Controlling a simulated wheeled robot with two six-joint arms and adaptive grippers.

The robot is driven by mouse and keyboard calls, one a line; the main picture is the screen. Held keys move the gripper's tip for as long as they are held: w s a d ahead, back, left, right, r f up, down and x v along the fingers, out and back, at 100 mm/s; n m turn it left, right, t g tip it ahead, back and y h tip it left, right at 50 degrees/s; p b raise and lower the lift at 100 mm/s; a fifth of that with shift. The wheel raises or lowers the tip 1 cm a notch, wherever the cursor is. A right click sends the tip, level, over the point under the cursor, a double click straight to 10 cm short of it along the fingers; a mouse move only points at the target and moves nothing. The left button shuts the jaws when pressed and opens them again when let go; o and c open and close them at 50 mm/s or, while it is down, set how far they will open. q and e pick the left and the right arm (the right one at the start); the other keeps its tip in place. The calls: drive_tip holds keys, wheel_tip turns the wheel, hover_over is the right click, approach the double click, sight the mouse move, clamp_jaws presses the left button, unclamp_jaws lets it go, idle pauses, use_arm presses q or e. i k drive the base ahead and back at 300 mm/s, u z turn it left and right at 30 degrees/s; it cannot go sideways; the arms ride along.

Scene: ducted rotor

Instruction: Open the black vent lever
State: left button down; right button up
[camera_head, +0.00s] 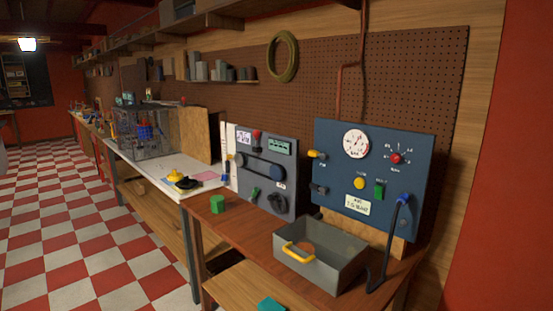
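A blue upright panel (338,212) stands at the right of the workbench. A small dark lever-like part (319,189) sits on its lower left, below a yellow-handled lever (316,154). It looks like the black vent lever, but its label is too small to read and its exact position cannot be told. Another black part (277,203) is on the lower right of the grey panel (265,142) to the left. Neither of my grippers is in view.
An open grey bin (341,271) with a yellow handle stands in front of the blue panel. A black hose-like piece (385,250) with a blue top rises at its right.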

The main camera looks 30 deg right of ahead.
sight(317, 188)
drive_tip(key=z, duration=1.5)
drive_tip(key=k, duration=0.4)
drive_tip(key=z, duration=1)
drive_tip(key=i, duration=1.05)
drive_tip(key=u, duration=0.35)
